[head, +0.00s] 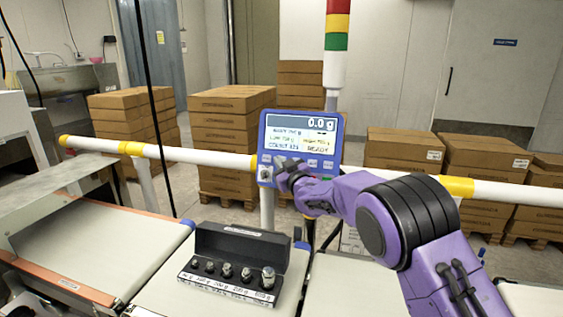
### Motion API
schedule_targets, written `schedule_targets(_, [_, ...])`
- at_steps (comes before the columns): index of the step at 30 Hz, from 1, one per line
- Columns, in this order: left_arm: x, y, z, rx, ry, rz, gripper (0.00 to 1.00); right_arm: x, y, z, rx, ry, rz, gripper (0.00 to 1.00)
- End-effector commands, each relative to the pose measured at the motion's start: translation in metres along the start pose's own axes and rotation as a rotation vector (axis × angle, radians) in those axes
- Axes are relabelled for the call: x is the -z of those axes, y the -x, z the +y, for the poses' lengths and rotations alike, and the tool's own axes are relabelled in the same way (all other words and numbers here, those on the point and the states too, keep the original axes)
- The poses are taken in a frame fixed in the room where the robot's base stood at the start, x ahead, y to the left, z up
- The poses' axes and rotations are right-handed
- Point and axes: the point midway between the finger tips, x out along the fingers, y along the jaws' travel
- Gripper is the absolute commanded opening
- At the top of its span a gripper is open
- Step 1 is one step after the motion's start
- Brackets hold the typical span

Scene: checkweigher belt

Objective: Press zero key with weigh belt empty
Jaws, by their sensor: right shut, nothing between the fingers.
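The blue control panel (335,117) stands on a post behind the belts. Its screen (300,135) reads 0.0 g at the top, with a row of small keys below. My right gripper (284,168) is shut and empty at the panel's lower keys, covering part of them. I cannot tell whether its tips touch a key, or which key is the zero key. The middle belt (165,293), apparently the weigh belt, has an open black weight case (240,243) with several metal weights that appears to stand on it. My left gripper is out of view.
Another belt (105,235) with orange side rails lies at left. A white rail with yellow bands (195,157) runs behind the belts. A red, yellow and green light tower (337,25) rises behind the panel. Stacked cartons (228,140) stand beyond the rail.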

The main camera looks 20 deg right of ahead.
Motion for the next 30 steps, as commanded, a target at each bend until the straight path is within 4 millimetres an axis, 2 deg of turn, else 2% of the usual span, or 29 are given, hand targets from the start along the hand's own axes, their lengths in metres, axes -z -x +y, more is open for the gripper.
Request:
schedule_targets(8, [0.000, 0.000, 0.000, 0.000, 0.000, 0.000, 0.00, 0.002, 0.001, -0.002, 0.001, 0.000, 0.001, 0.00])
schedule_targets(22, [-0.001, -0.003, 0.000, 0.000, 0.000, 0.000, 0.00, 0.024, 0.032, -0.024, 0.001, 0.001, 0.001, 0.00])
schedule_targets(30, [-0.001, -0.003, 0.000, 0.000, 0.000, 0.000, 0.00, 0.026, 0.035, -0.025, 0.000, 0.000, 0.001, 0.00])
